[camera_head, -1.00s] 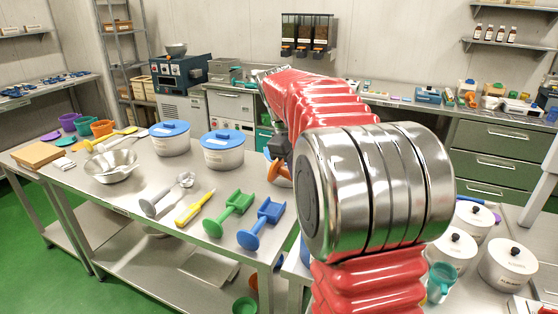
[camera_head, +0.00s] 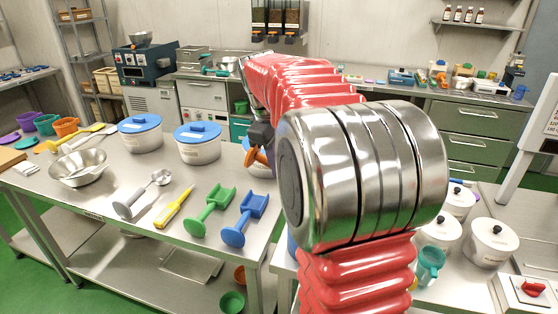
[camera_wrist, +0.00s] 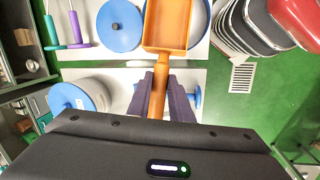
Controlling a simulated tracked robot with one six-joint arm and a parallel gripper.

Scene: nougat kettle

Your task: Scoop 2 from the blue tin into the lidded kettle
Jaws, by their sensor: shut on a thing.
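My gripper (camera_wrist: 165,98) is shut on the handle of an orange scoop (camera_wrist: 168,25), whose bowl points away from the wrist and looks empty. In the head view the orange scoop (camera_head: 259,157) shows only partly beside my arm. White tubs with blue lids stand on the left table: one farther left (camera_head: 140,135), one nearer the middle (camera_head: 199,145), and a third (camera_head: 262,170) mostly hidden. I cannot tell which is the blue tin. White lidded kettles with black knobs, one at the front (camera_head: 489,245) and one behind it (camera_head: 440,236), stand at the right; their labels are unreadable.
On the left table lie a green scoop (camera_head: 212,213), a blue scoop (camera_head: 245,220), a yellow-handled tool (camera_head: 175,208) and a metal bowl (camera_head: 78,168). A teal jug (camera_head: 430,265) stands by the kettles. A red-knobbed box (camera_head: 531,290) is at the front right.

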